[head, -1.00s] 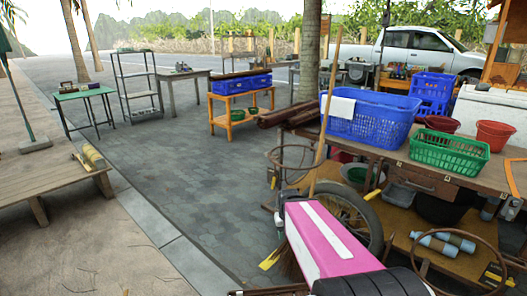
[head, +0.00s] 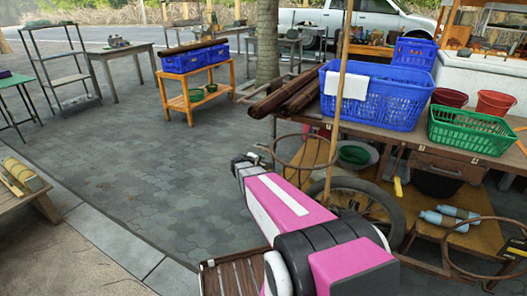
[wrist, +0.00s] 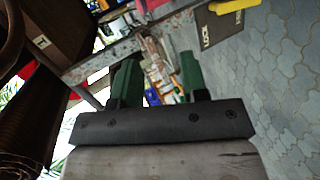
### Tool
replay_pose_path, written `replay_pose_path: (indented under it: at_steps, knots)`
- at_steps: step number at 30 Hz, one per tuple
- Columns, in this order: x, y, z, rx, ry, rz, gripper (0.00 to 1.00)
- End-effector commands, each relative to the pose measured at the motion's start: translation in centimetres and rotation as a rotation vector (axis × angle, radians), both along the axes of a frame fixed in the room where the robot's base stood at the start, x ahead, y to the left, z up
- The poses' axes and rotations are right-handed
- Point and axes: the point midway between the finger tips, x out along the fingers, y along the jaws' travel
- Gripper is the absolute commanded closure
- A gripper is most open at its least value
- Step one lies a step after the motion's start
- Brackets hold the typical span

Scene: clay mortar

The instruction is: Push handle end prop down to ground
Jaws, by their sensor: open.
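I cannot make out the handle end prop with certainty. A spoked wheel (head: 388,203) stands upright under the front of the market table, partly hidden by my pink arm. A slatted dark wood piece (head: 222,280) shows at the bottom edge, close by my arm; I cannot tell what it belongs to. In the wrist view my gripper (wrist: 157,68) has two green fingers set apart, with a gap between them and nothing clearly held. My fingers are hidden in the head view.
The market table (head: 362,123) bears a blue basket (head: 395,108) and a green basket (head: 470,130). A long pole (head: 339,95) stands upright before it. A bench (head: 38,205) is at left, an orange stand (head: 215,96) behind. The paving (head: 140,180) between is open.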

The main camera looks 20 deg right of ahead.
Motion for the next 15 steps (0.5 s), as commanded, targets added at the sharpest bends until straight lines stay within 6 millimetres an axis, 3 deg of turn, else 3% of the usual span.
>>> replay_pose_path:
  at_steps: [1,6,15]
  knots:
    - [2.1,0.1,-0.3,-0.051,-0.012,0.041,0.60]
    - [5.3,0.8,-0.1,-0.171,-0.035,0.146,0.60]
    - [7.0,0.5,-0.2,-0.214,-0.041,0.184,0.60]
